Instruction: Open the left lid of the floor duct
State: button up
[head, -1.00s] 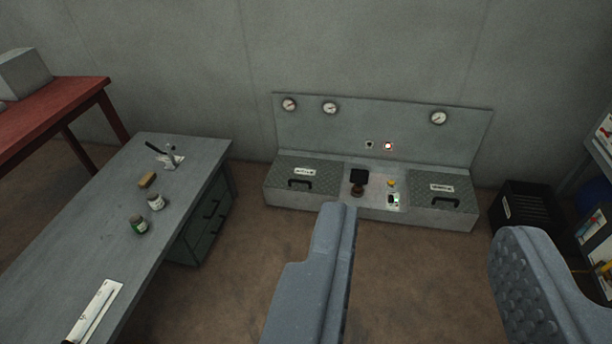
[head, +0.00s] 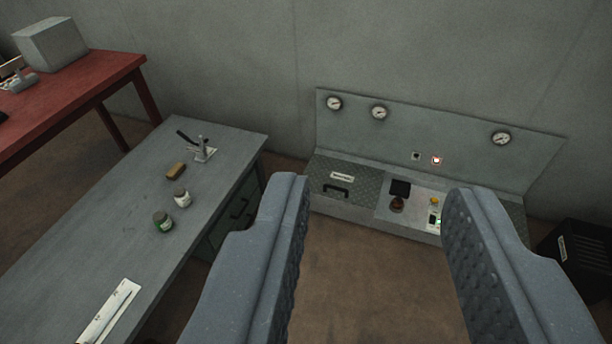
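The floor duct (head: 352,212) is a low grey box against the wall, with an upright back panel. Its left lid (head: 362,176) is a grey patterned plate, lying shut, with a white label (head: 342,176) and a dark handle (head: 336,191) near its front edge. The right lid (head: 514,207) is partly hidden behind my right finger. My gripper (head: 378,190) is open and empty, its two grey fingers wide apart. It is well short of the duct and touches nothing; in the picture the left lid's handle shows between the fingers.
A grey workbench (head: 90,235) with jars, a brush and a small lever clamp stands at left, close to the left finger in the picture. A red table (head: 75,85) is behind it. A black crate (head: 580,245) stands right of the duct. Brown floor before the duct is clear.

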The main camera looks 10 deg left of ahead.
aim_at(339, 180)
jog(key=u, duration=0.4)
jog(key=i, duration=2.85)
jog(key=z, duration=0.45)
jog(key=i, duration=0.25)
jog(key=z, duration=0.4)
